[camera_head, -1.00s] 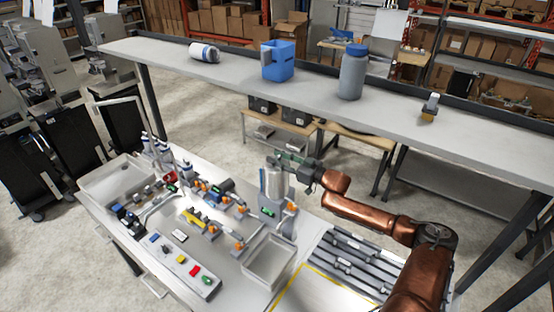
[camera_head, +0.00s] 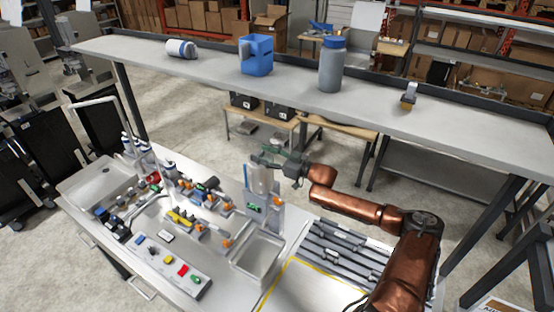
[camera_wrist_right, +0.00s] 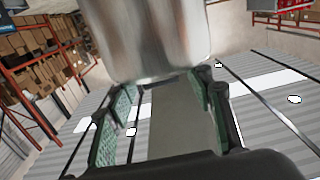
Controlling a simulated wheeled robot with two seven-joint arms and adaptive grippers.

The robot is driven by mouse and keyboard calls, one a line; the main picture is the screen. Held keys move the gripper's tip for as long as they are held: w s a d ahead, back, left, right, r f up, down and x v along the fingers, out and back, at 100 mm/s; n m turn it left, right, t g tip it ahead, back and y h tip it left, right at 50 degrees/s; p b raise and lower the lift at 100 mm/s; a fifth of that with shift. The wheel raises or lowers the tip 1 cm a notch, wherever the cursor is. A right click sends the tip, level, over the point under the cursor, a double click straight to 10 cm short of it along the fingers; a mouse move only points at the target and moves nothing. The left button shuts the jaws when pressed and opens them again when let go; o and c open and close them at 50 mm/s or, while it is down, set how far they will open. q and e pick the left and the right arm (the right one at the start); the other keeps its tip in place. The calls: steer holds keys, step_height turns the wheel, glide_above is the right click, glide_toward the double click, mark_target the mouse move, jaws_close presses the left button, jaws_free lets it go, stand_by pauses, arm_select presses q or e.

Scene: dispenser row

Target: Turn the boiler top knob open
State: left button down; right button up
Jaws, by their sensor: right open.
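The boiler (camera_head: 262,181) is an upright silvery cylinder on the right part of the bench, with a green display below it. My right gripper (camera_head: 272,160) is at the top of the boiler, coming in from the right. In the right wrist view, the boiler's shiny metal body (camera_wrist_right: 160,35) fills the upper middle, just beyond my fingers. The open right gripper (camera_wrist_right: 165,115) shows two green-padded fingers with a wide gap and nothing held. I cannot make out the top knob; the gripper covers much of the boiler top. My left gripper is not in view.
A shelf with a blue container (camera_head: 256,62) and a grey bottle (camera_head: 332,70) runs behind the bench. Valves with orange handles (camera_head: 210,197), a button panel (camera_head: 170,265) and an empty tray (camera_head: 257,257) lie left and in front. A ribbed grey rack (camera_head: 340,255) is under my right arm.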

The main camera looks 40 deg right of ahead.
steer(key=v, duration=1.1)
stand_by(0.5)
steer(key=shift+x, duration=6.05)
steer(key=shift+s, duration=0.15)
